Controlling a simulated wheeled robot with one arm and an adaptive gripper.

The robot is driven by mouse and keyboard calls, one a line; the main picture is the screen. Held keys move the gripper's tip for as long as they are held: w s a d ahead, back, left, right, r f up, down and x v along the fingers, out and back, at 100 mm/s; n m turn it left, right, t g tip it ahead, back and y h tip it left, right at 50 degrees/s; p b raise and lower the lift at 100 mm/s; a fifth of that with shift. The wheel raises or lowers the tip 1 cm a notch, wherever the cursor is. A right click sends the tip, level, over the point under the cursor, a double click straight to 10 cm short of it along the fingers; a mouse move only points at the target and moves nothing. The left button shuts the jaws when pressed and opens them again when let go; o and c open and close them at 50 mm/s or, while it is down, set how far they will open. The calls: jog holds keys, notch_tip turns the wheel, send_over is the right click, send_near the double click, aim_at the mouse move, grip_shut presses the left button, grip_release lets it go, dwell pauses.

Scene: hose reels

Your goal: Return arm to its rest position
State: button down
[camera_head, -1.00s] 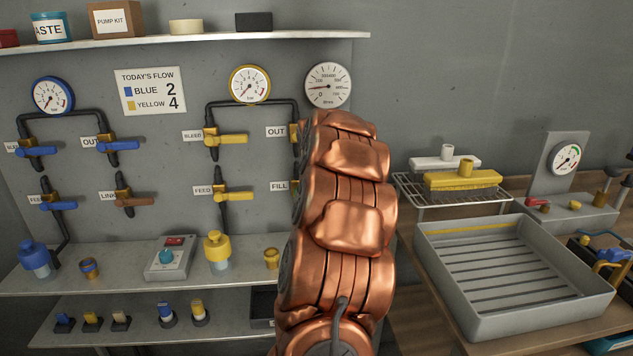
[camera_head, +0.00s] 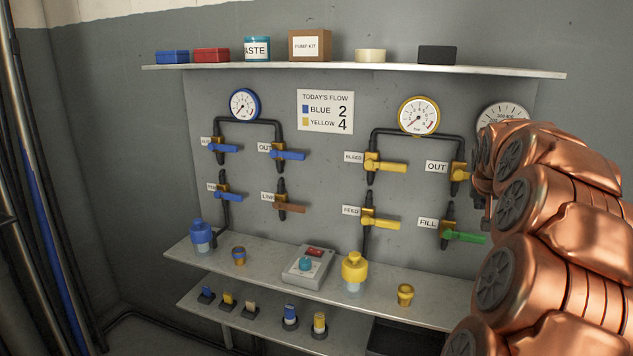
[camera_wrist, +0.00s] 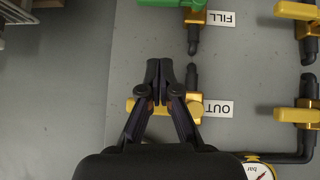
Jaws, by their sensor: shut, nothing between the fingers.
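My copper arm fills the right side of the head view, reaching toward the panel. My gripper (camera_wrist: 159,80) shows in the wrist view with its two dark fingers together and nothing between them. The fingers overlap the yellow handle of the OUT valve (camera_wrist: 133,107) in that picture; I cannot tell whether they touch it. In the head view the OUT valve (camera_head: 459,173) is partly hidden by my arm. The green FILL handle (camera_head: 463,237) lies below it, and also shows at the top of the wrist view (camera_wrist: 160,2).
The panel carries several blue and yellow valves, black pipes and gauges (camera_head: 419,116). A shelf (camera_head: 350,69) with boxes runs above. A lower shelf (camera_head: 215,258) holds a yellow bottle (camera_head: 354,270) and a control box (camera_head: 309,264). Vertical pipes (camera_head: 45,190) stand at the far left.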

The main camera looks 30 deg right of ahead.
jog(key=w+a+f+n+g+y+p, duration=0.1)
jog(key=w+a+f+n+y+p, duration=0.15)
jog(key=a, duration=1.45)
jog(key=w+a+f+n+y+p, duration=0.1)
jog(key=a+n+y+p, duration=0.2)
jog(key=a, duration=1.3)
jog(key=s+a+f+n+g+y+p, duration=0.1)
jog(key=s+a+f+n+g+p, duration=0.1)
jog(key=s+a, duration=0.8)
jog(key=s+a+f+n+g+y+p, duration=0.1)
jog(key=s+a+f+n+g+p, duration=0.1)
jog(key=s+a, duration=0.8)
jog(key=s+g, duration=0.1)
jog(key=s, duration=0.2)
jog(key=shift+a+g+p, duration=0.3)
jog(key=shift+a+g, duration=0.1)
jog(key=shift+a+n, duration=0.1)
jog(key=shift+n, duration=0.15)
